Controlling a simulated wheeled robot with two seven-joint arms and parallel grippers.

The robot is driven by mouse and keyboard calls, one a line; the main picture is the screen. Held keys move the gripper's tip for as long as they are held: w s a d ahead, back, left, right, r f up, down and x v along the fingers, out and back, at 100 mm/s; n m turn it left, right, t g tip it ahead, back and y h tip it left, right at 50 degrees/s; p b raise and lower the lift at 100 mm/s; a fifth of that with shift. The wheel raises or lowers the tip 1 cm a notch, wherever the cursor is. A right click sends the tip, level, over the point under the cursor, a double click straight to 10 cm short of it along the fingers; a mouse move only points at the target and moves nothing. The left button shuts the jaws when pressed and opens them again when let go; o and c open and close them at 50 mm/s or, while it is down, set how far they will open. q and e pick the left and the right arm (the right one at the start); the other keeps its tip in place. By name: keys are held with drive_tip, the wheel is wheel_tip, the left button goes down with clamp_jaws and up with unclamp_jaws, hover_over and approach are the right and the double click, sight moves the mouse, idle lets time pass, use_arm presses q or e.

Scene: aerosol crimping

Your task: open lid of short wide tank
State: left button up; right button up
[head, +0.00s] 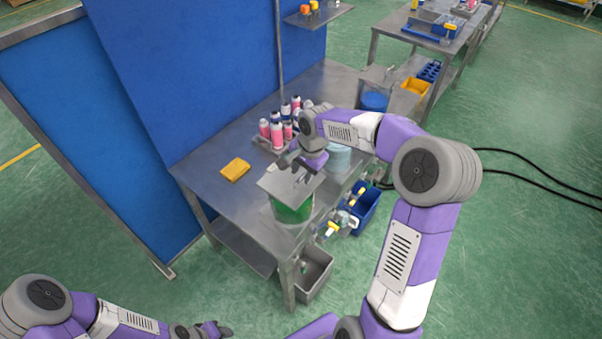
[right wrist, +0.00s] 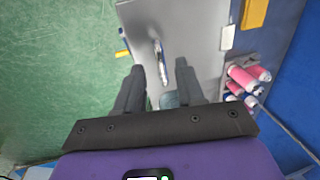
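A green tank (head: 292,210) stands at the front edge of the steel table, with a flat grey square lid (head: 283,187) over its top. In the right wrist view a grey plate (right wrist: 190,30), apparently this lid, carries a narrow metal handle (right wrist: 159,58). My right gripper (head: 299,172) is above the lid; in the wrist view its fingers (right wrist: 160,75) are apart, with the handle seen between and beyond them. I cannot tell any contact. A pale teal tank (head: 338,160) stands behind, partly hidden by my right arm. My left gripper (head: 217,329) is low at the left, off the table.
Pink-and-white cans (head: 272,132) stand in a group behind the lid. A yellow cloth (head: 236,169) lies on the table (head: 215,195), whose left part is mostly clear. A blue wall panel (head: 200,80) rises behind. A blue bin (head: 363,212) and valves hang at the front right.

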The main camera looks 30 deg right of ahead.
drive_tip(key=shift+w+a+f, duration=0.1)
drive_tip(key=shift+w+f, duration=0.1)
drive_tip(key=shift+f, duration=0.7)
clamp_jaws()
